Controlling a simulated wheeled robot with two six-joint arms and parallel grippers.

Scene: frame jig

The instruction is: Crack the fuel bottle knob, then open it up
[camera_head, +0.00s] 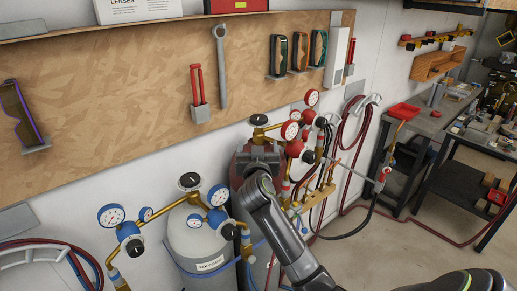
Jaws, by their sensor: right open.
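The fuel bottle (237,173) is a dark red cylinder standing against the wall, left of the picture's middle. Its black round knob (259,119) sits on a brass valve at the top, with red-ringed gauges (290,130) to the right. My right gripper (262,151) is open, in front of the bottle's upper part and just below the knob in the picture. No contact with the knob shows, and the gap in depth is hard to judge. The gripper and arm hide much of the bottle. My left gripper is not in view.
A grey oxygen bottle (197,243) with its own black knob (189,181) and blue gauges stands close on the left. Red hoses (347,150) hang on the wall at right, near a torch (382,178). A wooden tool board (120,100) is above. A workbench (420,120) stands far right.

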